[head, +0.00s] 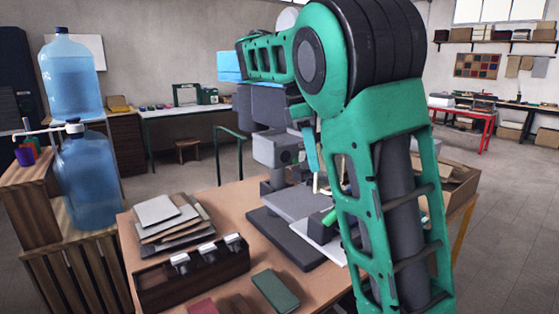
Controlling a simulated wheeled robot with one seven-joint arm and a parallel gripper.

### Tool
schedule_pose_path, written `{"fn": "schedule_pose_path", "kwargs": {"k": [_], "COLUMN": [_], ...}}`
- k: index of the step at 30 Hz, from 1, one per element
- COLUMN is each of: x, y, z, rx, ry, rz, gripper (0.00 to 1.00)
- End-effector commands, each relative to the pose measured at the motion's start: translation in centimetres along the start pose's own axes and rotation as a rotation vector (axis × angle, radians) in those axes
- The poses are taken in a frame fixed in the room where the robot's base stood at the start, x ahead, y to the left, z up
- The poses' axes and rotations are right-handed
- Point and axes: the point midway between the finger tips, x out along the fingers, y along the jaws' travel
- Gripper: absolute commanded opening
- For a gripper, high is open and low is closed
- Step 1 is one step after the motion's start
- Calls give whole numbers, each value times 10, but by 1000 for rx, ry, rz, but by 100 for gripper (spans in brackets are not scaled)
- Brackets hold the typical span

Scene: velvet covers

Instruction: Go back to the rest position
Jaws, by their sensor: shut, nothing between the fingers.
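My arm rises in the right half of the head view, with green lattice links and a dark ribbed elbow. From the elbow, another green link reaches left and away, above a dark grey bench machine (270,150). The machine stands on a dark base plate (285,245) on the brown worktable (215,205). A white sheet (325,250) lies at the base, partly behind my arm.
A dark wooden tool box (190,285), stacked boards (165,220) and a green book-like block (275,290) lie on the table. Blue water bottles (88,180) stand at left by a slatted crate (75,275). An open carton (455,185) is right of my arm. Floor (500,240) is clear at right.

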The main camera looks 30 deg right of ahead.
Motion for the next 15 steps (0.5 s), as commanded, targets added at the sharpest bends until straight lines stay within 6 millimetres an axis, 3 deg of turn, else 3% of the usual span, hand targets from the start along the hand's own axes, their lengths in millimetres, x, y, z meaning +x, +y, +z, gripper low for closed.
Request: {"fn": "schedule_pose_path", "kwargs": {"k": [8, 15], "x": [5, 46], "y": [0, -11], "z": [9, 68], "rx": [28, 255], "ry": [-1, -16], "rz": [-11, -77], "gripper": [0, 0]}}
